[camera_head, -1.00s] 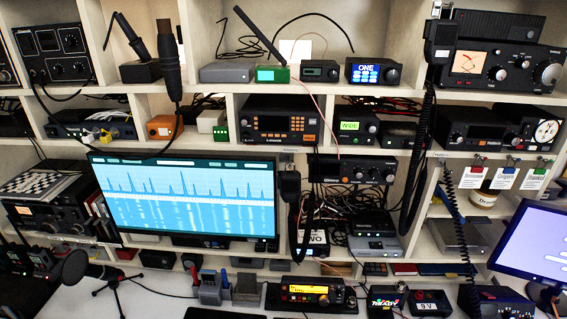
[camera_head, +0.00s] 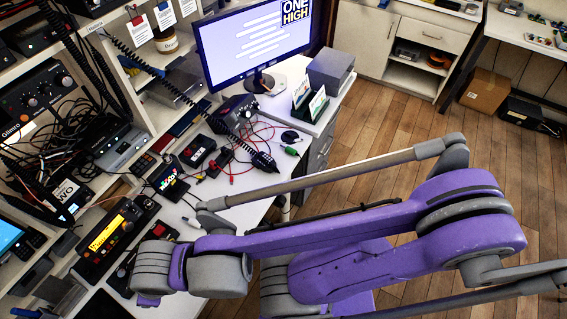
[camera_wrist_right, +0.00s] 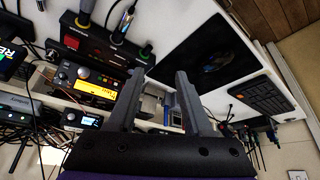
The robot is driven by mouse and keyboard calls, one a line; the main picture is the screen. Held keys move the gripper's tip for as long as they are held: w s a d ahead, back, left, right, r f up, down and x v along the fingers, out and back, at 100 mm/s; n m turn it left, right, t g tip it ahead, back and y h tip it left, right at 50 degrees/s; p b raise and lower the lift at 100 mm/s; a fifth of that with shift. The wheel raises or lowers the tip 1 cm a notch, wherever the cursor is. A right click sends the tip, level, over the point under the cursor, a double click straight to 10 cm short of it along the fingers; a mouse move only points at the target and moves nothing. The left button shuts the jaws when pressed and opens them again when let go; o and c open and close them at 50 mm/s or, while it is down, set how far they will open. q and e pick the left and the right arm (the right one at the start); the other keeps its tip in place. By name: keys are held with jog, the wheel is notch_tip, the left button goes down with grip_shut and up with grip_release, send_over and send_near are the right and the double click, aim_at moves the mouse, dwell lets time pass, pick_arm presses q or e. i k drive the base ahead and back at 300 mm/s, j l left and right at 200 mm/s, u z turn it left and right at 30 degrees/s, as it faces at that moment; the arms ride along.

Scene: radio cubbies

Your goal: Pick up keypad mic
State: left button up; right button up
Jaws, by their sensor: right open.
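In the head view, a black hand mic (camera_head: 263,160) on a coiled cord lies near the desk's right edge; its face is too small to show whether it has keys. Another black handset-like item with small buttons (camera_head: 29,241) is at the far left beside a screen; I cannot tell which is the keypad mic. My right gripper (camera_wrist_right: 160,80) is open in the right wrist view, its two grey fingers spread with nothing clearly held between them. In the head view its jaws are not visible, only my purple arm. My left gripper is not in view.
The radio with a yellow display (camera_head: 105,232) stands on the desk (camera_head: 245,205), also in the wrist view (camera_wrist_right: 95,87). Cables lie around small black boxes (camera_head: 197,150). A monitor (camera_head: 255,45) stands behind. Open wooden floor (camera_head: 370,115) is to the right.

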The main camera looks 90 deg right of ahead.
aim_at(260, 165)
jog(key=z, duration=3)
jog(key=i+l+u, duration=0.2)
jog(key=l, duration=0.25)
jog(key=i+l+u, duration=0.2)
jog(key=l, duration=0.25)
jog(key=l+u, duration=0.2)
jog(key=l, duration=0.3)
jog(key=l+u, duration=0.25)
jog(key=l, duration=0.25)
jog(key=i, duration=0.05)
